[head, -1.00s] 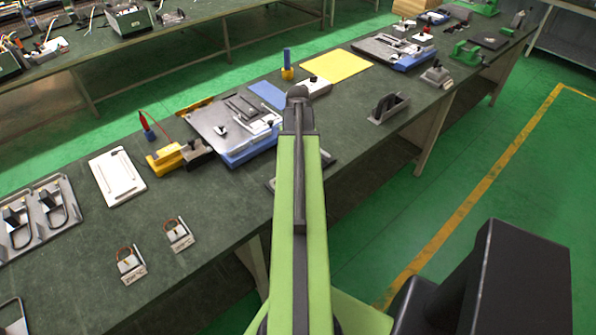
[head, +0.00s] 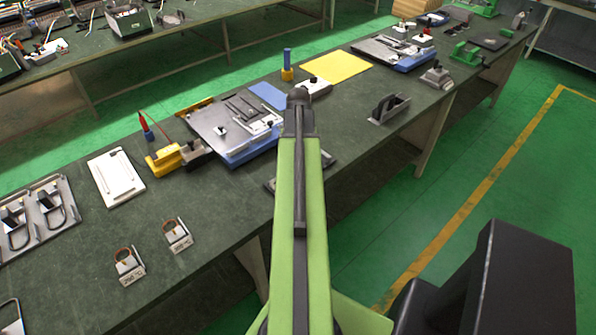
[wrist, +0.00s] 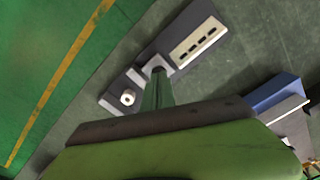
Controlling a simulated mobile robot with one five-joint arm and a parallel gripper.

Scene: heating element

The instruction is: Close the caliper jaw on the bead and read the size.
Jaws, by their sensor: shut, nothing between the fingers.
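The likely caliper is a dark base plate (wrist: 113,103) at the bench edge. In the wrist view it carries a pale block with a row of dark slots (wrist: 197,40), a light grey bracket (wrist: 138,76) and a small round white piece with a dark centre (wrist: 127,98), which may be the bead. In the head view my arm hides most of the plate (head: 328,160). My gripper (wrist: 157,75) is shut and empty, its tip overlapping the bracket in the wrist view; I cannot tell whether they touch. The caliper reading is not legible.
A blue-edged fixture (head: 235,132) stands left of my arm, with a yellow-and-black block (head: 180,155) beside it. A grey bracket (head: 388,107) stands to the right, and a yellow sheet (head: 337,67) lies behind.

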